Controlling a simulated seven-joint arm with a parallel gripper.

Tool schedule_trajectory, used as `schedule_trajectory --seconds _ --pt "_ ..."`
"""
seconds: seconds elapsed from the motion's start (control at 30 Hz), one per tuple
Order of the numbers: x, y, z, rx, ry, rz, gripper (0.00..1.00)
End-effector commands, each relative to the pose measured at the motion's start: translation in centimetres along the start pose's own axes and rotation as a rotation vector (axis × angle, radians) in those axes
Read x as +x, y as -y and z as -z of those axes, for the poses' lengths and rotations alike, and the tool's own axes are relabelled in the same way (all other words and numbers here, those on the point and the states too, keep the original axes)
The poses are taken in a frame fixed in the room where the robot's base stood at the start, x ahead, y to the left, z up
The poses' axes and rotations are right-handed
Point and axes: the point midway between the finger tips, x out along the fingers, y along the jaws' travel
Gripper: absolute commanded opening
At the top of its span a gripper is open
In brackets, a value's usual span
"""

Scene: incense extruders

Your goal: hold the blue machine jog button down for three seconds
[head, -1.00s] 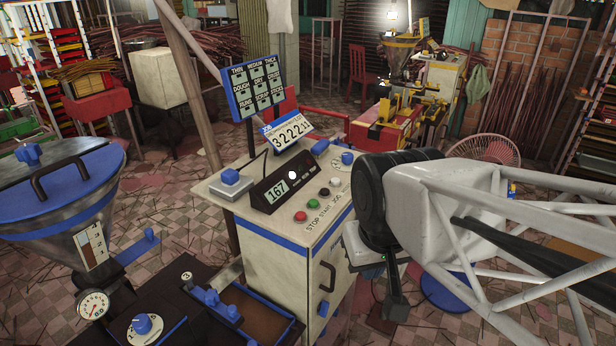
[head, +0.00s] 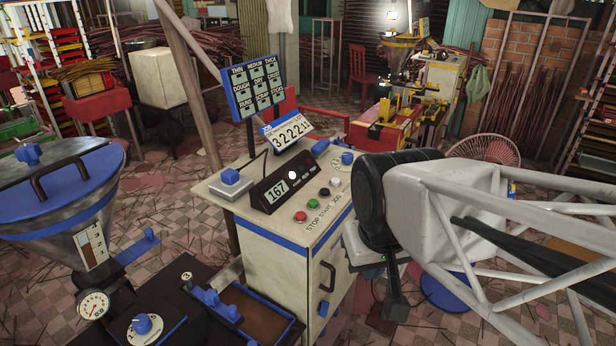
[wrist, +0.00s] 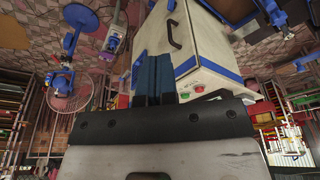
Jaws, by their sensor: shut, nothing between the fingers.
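The blue-trimmed machine's cream control cabinet (head: 275,262) stands in the middle of the head view. On its sloping top are a red button (head: 300,216), a green button (head: 313,204) and a black button (head: 325,193), lettered STOP, START, JOG; the black one lines up with JOG. My gripper (wrist: 153,58) has blue fingers, shut together and empty in the wrist view. It is beside the cabinet, apart from the buttons; my arm mostly hides it in the head view. The wrist view shows the red button (wrist: 184,96) and green button (wrist: 199,88); the black one is hidden there.
A white button (head: 335,183) and a blue knob (head: 347,158) sit close by. A display reading 167 (head: 282,190) and a number counter (head: 287,134) stand behind the buttons. A blue-lidded hopper (head: 62,190) is at left. A fan (head: 490,150) stands beyond my arm.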

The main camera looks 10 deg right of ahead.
Motion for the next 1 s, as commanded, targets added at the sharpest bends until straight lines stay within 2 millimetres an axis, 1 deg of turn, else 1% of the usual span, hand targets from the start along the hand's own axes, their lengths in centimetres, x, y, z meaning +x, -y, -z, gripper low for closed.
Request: schedule_trajectory --seconds 0.53,0.67,0.77,0.87,0.97,1.0 --pt "0.0 0.0 0.0 0.0 0.0 0.001 0.0" --pt "0.0 0.1 0.5 0.004 -0.006 0.009 0.0" --pt "-0.1 0.3 1.4 0.014 -0.015 0.029 0.0" --pt "-0.2 0.7 3.0 0.028 -0.036 0.06 0.0" --pt "-0.2 1.1 5.3 0.052 -0.064 0.102 0.0" --pt "-0.2 1.3 6.4 0.065 -0.076 0.122 0.0"
